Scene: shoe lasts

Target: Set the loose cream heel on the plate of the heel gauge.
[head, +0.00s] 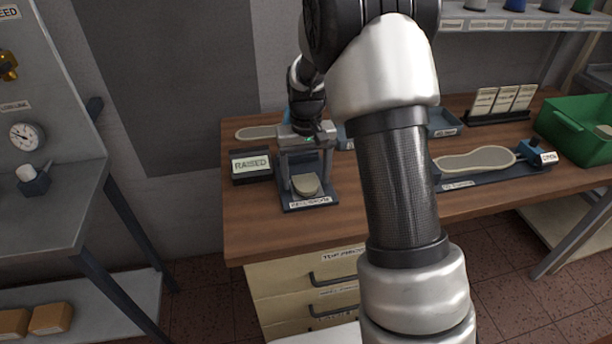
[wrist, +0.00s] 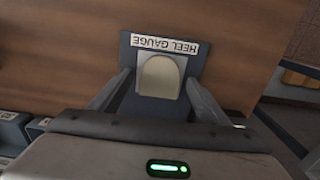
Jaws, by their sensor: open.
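No jaw is seen touching the heel.
A RAISED sign (head: 251,166) stands just left of the gauge. A sole-shaped piece (head: 257,132) lies behind it. On the right are a long fixture with a sole (head: 475,161), a card rack (head: 500,104) and a green bin (head: 578,128). The bench front left is clear.

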